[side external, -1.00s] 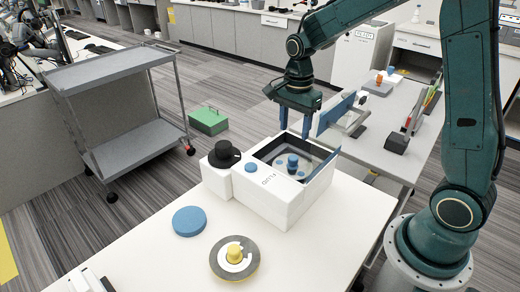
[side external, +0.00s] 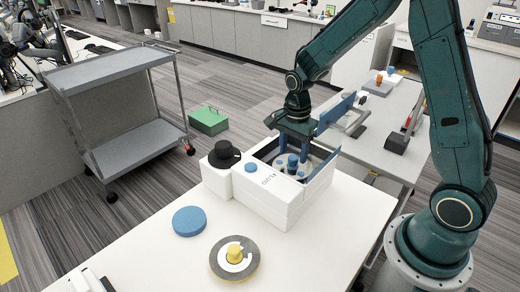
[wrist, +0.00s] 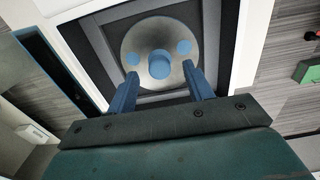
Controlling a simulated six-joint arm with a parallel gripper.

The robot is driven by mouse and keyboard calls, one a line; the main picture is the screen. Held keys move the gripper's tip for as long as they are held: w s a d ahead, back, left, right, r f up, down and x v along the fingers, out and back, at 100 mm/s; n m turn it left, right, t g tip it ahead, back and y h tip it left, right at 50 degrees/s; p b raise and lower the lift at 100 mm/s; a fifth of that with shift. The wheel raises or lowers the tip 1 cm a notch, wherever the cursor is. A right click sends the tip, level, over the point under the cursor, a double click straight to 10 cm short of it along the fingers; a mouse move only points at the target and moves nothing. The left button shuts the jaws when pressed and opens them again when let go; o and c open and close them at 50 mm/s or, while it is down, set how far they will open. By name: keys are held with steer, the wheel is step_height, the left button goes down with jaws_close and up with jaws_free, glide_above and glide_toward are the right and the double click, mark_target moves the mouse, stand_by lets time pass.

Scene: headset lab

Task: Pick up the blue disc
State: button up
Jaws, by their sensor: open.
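A flat round blue disc (side external: 189,221) lies on the white table, left of the white box-shaped device. Inside the open device (side external: 262,207) sits a round grey plate with a blue central knob and smaller blue spots. In the wrist view the grey plate (wrist: 135,45) and its blue knob (wrist: 160,64) show ahead of the fingertips. My gripper (side external: 293,158) is open over the device's opening, its blue fingers reaching down toward the plate. In the wrist view my gripper (wrist: 161,78) has the knob between its fingertips in the picture; I cannot tell whether it touches.
A grey round base with a yellow knob (side external: 234,251) lies at the table's front. A black round knob (side external: 224,154) tops the device's left part. The raised lid (side external: 336,112) stands close to my gripper. A grey cart (side external: 124,139) and a green box (side external: 208,120) are on the floor.

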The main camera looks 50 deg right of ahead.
mark_target(293, 157)
steer(key=shift+f, duration=1.55)
jaws_close()
steer(key=shift+r, duration=0.2)
step_height(293, 157, up, 20)
steer(key=shift+f, duration=0.15)
